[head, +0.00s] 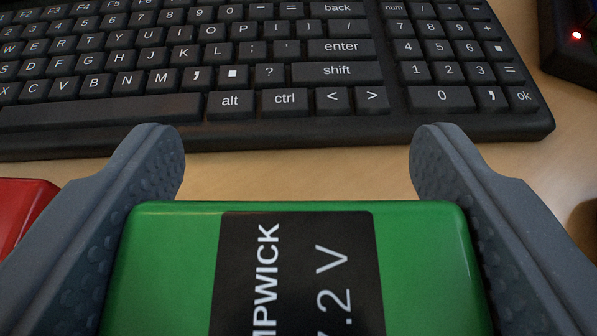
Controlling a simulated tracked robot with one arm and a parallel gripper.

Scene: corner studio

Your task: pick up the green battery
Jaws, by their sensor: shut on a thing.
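The green battery (170,265) fills the lower middle of the head view. It has a black label with white letters and "7.2 V". My gripper (297,165) is shut on it, with one grey dimpled finger against its left side and one against its right side. The fingertips reach past the battery's far edge. The near end of the battery is cut off by the bottom of the picture. I cannot tell whether the battery rests on the table or is lifted.
A black keyboard (190,106) lies across the table (300,170) just beyond the fingertips. A red object (22,208) is beside the left finger, partly cut off. A dark device with a red light (577,36) stands at the upper right. A narrow strip of bare table lies before the keyboard.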

